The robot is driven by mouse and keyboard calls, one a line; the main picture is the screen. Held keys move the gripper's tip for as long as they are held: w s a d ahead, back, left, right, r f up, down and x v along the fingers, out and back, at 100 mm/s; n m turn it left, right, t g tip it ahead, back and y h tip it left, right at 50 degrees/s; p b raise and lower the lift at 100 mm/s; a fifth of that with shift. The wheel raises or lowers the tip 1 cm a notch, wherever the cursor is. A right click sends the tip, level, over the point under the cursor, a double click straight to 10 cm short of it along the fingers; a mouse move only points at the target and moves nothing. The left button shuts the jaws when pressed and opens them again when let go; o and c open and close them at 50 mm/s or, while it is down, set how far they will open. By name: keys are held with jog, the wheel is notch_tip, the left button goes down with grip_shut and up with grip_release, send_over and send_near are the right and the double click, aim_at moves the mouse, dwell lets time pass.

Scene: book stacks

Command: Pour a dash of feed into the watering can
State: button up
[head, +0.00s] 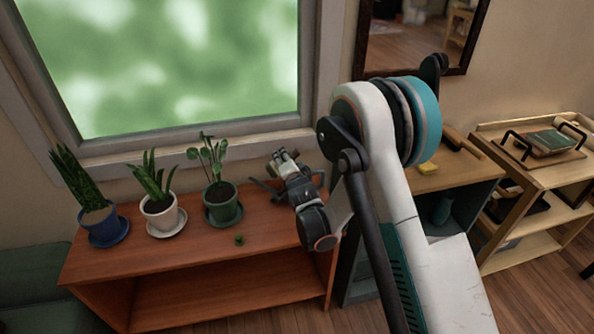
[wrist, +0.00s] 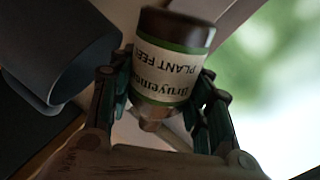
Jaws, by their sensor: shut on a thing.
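My gripper (head: 284,162) is raised near the right end of the wooden shelf unit, close to the window. In the wrist view, my gripper's fingers (wrist: 160,98) are shut on a brown bottle of plant feed (wrist: 168,75). The bottle's label reads upside down there, with its narrow end low in the picture. The dark grey, round-walled watering can (wrist: 62,58) is left of the bottle, apart from it in the picture. In the head view my gripper and arm largely hide the can and the bottle. I cannot see any feed flowing.
Potted plants in a blue pot (head: 103,228), a white pot (head: 163,217) and a green pot (head: 222,204) stand along the shelf top. A small green piece (head: 239,239) lies before them. A yellow sponge-like block (head: 428,168) is on the cabinet at right.

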jog(key=shift+r+m, duration=0.45)
jog(key=shift+m, duration=0.25)
dwell(1.7)
jog(key=shift+s+a+f+m+g+y, duration=0.2)
jog(key=shift+f+m+g+y, duration=0.25)
jog(key=shift+m, duration=0.45)
dwell(3.2)
jog(key=shift+a, duration=0.1)
jog(key=shift+w+d+r+n+t+h, duration=0.2)
jog(key=shift+r+n, duration=0.3)
jog(key=shift+n, duration=0.5)
jog(key=shift+f+n+h, duration=0.25)
jog(key=shift+f+n, duration=0.15)
jog(key=shift+d, duration=0.1)
jog(key=shift+n+t, duration=0.25)
jog(key=shift+n, duration=0.05)
